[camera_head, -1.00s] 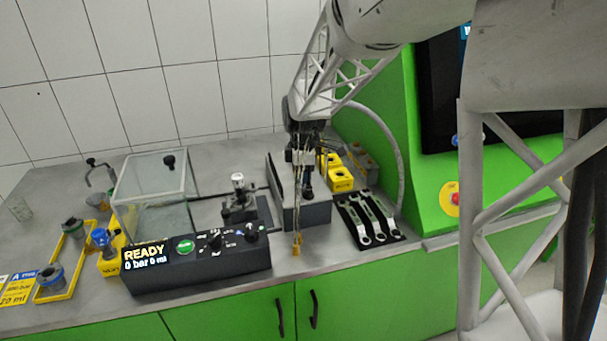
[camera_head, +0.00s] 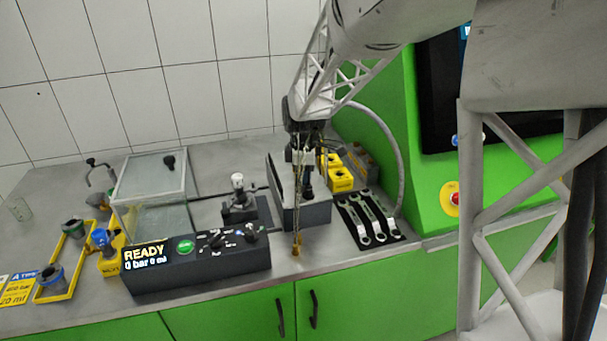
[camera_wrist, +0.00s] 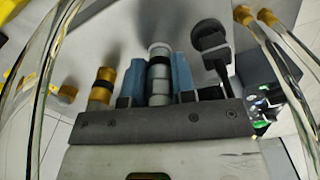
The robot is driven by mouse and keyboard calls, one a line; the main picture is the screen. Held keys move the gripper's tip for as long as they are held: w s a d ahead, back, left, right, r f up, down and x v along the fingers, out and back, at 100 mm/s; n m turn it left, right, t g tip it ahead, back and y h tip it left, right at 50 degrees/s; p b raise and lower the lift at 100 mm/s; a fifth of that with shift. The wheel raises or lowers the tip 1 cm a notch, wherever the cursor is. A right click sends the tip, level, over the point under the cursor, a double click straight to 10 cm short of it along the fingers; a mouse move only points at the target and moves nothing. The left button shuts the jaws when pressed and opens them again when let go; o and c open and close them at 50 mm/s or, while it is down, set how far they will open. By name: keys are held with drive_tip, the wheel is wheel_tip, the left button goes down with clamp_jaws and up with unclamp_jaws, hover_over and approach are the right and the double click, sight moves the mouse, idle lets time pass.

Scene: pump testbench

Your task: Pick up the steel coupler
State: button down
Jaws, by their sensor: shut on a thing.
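The steel coupler (camera_wrist: 160,52) is a silver ribbed cylinder in the middle of the wrist view. My gripper (camera_wrist: 159,88) is shut on it, with one blue finger on each side. In the head view my gripper (camera_head: 304,172) points down over a dark grey block (camera_head: 308,216) on the bench. The coupler cannot be made out there, and whether it still touches its support cannot be told.
A brass fitting (camera_wrist: 103,85) stands left of the fingers, and a black knob (camera_wrist: 210,38) is close on the right. Clear hoses with brass ends (camera_head: 296,246) hang by my gripper. Wrenches (camera_head: 368,218) lie right; the control box (camera_head: 200,262) is left.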

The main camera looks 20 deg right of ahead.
drive_tip(key=shift+r, duration=0.1)
drive_tip(key=shift+r, duration=0.8)
drive_tip(key=shift+s+r, duration=0.1)
drive_tip(key=shift+r, duration=0.85)
drive_tip(key=s+r, duration=0.1)
drive_tip(key=s, duration=1.4)
drive_tip(key=shift+s+a+r, duration=0.15)
drive_tip(key=shift+s+a, duration=0.15)
drive_tip(key=shift+s, duration=0.1)
drive_tip(key=w+a, duration=0.1)
drive_tip(key=w, duration=0.2)
drive_tip(key=w+a, duration=0.2)
drive_tip(key=w, duration=0.2)
drive_tip(key=w+a+r, duration=0.1)
drive_tip(key=w+a, duration=0.1)
drive_tip(key=w, duration=0.1)
drive_tip(key=shift+w+a, duration=0.15)
drive_tip(key=shift+a, duration=0.05)
drive_tip(key=w+a, duration=0.2)
drive_tip(key=w, duration=0.1)
drive_tip(key=w+a, duration=0.5)
drive_tip(key=w, duration=0.1)
drive_tip(key=shift+w+a+f, duration=0.15)
drive_tip(key=shift+w+a, duration=0.1)
drive_tip(key=shift+w, duration=0.1)
